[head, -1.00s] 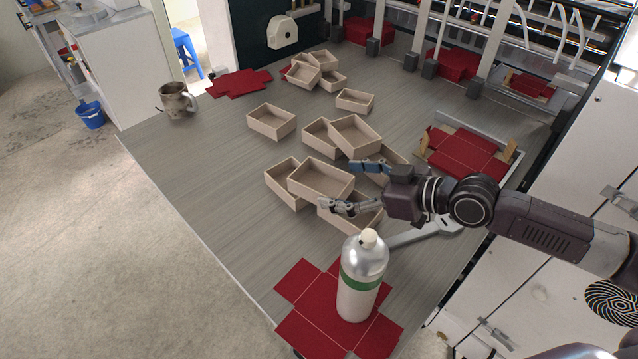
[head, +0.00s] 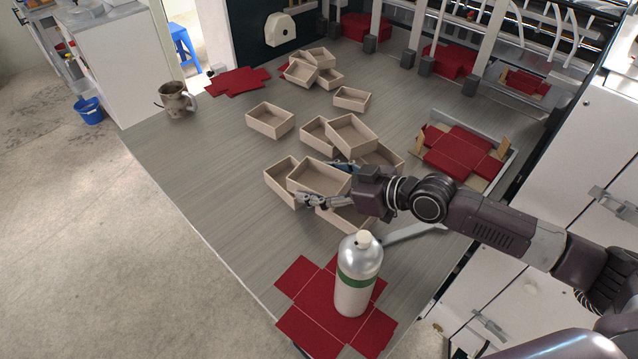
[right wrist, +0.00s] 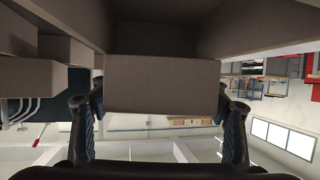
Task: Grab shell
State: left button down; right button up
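Several open tan box shells lie in loose heaps on the grey table. In the head view, my right gripper (head: 323,182) is at the near heap, at the right end of a tilted shell (head: 312,187) resting on others. One finger is at its far side and one at its near side. In the right wrist view, a shell's plain end face (right wrist: 162,84) fills the space between the spread fingers (right wrist: 160,106); I cannot tell whether they touch it. Other shells lie beside and under it, including the left one (head: 277,181). My left gripper is not in view.
A silver bottle with a green band (head: 357,275) stands on a red cardboard blank (head: 300,277) at the near edge. A metal mug (head: 175,101) stands at the left. A former with a red blank (head: 460,153) is at the right. The table's left middle is clear.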

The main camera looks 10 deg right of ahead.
jog(key=c, duration=0.8)
